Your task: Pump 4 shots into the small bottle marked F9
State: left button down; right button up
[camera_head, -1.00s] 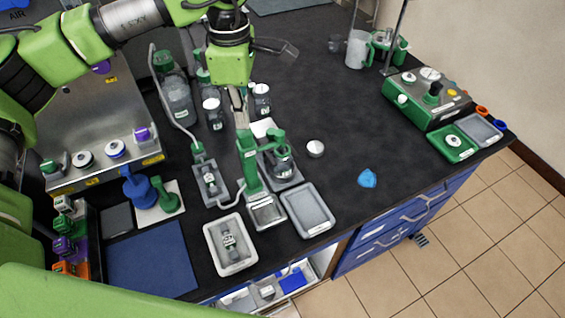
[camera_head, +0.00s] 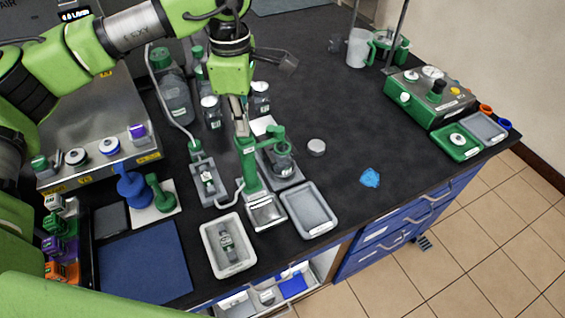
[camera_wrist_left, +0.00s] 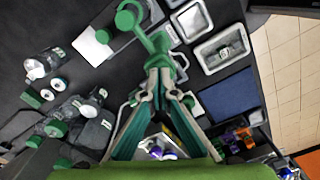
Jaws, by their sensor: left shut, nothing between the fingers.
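A green pump stand (camera_head: 249,170) stands near the table's front edge, with a small metal plate (camera_head: 266,213) at its foot. My left gripper (camera_head: 240,122) points down, shut and empty, with its fingertips at the top of the stand; I cannot tell whether they touch it. In the left wrist view the gripper (camera_wrist_left: 160,66) is right over the green top. A small bottle (camera_head: 228,244) is in a white tray (camera_head: 208,257) in front of the stand. My right gripper is not in view.
A grey tray (camera_head: 308,211) lies right of the stand, and a capped vessel (camera_head: 283,162) stands close beside it. Several bottles (camera_head: 175,97) stand behind and left. A round lid (camera_head: 316,147) and blue piece (camera_head: 370,178) lie right.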

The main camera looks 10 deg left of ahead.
pick_arm(q)
jog(key=shift+r+p, duration=1)
jog(key=shift+r, duration=0.95)
jog(key=shift+f, duration=0.15)
jog(key=shift+f+b, duration=1.7)
jog(key=shift+f, duration=0.15)
jog(key=shift+r+p, duration=1.1)
jog(key=shift+r, duration=0.9)
jog(key=shift+f, duration=0.1)
